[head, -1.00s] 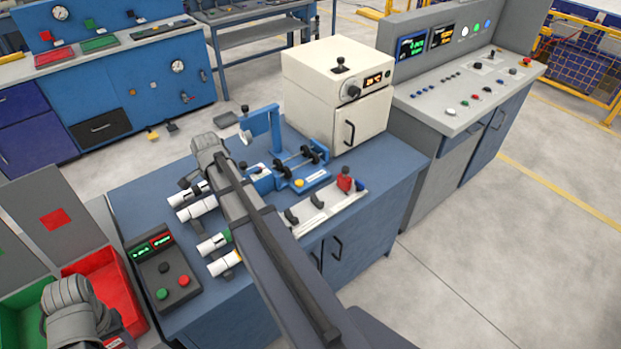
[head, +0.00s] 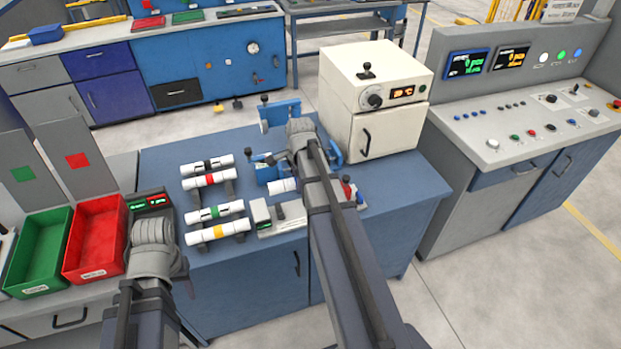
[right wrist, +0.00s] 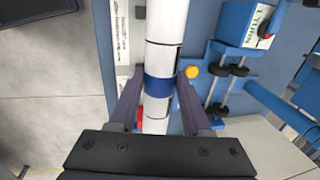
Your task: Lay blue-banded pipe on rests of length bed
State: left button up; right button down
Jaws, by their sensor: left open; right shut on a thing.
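The blue-banded pipe is white with a blue band (right wrist: 158,88) and runs upright through the right wrist view. My right gripper (right wrist: 160,100) is shut on it around the band. In the head view the pipe's white end (head: 283,186) shows left of my right wrist, which hides the rest. The length bed (head: 285,226) lies on the bench in front of the pipe, with dark rests partly hidden by my arm. Its pale strip (right wrist: 122,50) is left of the pipe in the wrist view; the height gap is unclear. My left gripper (head: 155,245) is left of the bench, its fingers hidden.
Several banded pipes (head: 217,232) lie on dark racks at the bench's left. A blue fixture with rollers (right wrist: 215,90) is beside the held pipe. A cream oven (head: 372,105) stands behind. Red (head: 97,238) and green (head: 40,250) bins stand at the left.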

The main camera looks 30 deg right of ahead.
jog(key=shift+a, duration=0.15)
jog(key=shift+f+b, duration=0.3)
jog(key=shift+b, duration=0.3)
jog(key=b, duration=0.8)
send_over(297, 208)
jog(key=s, duration=0.1)
notch_tip(297, 208, down, 8)
jog(key=shift+a+f, duration=0.1)
jog(key=shift+f+b, duration=0.45)
jog(key=shift+b, duration=0.1)
jog(key=shift+c, duration=1.3)
grip_release()
jog(key=r+p, duration=0.2)
jog(key=s+r+p, duration=0.1)
jog(key=r+p, duration=0.4)
jog(key=shift+s+a+r+p, duration=0.15)
jog(key=shift+s+r+p, duration=0.1)
jog(key=shift+r+p, duration=0.15)
jog(key=shift+f, duration=0.1)
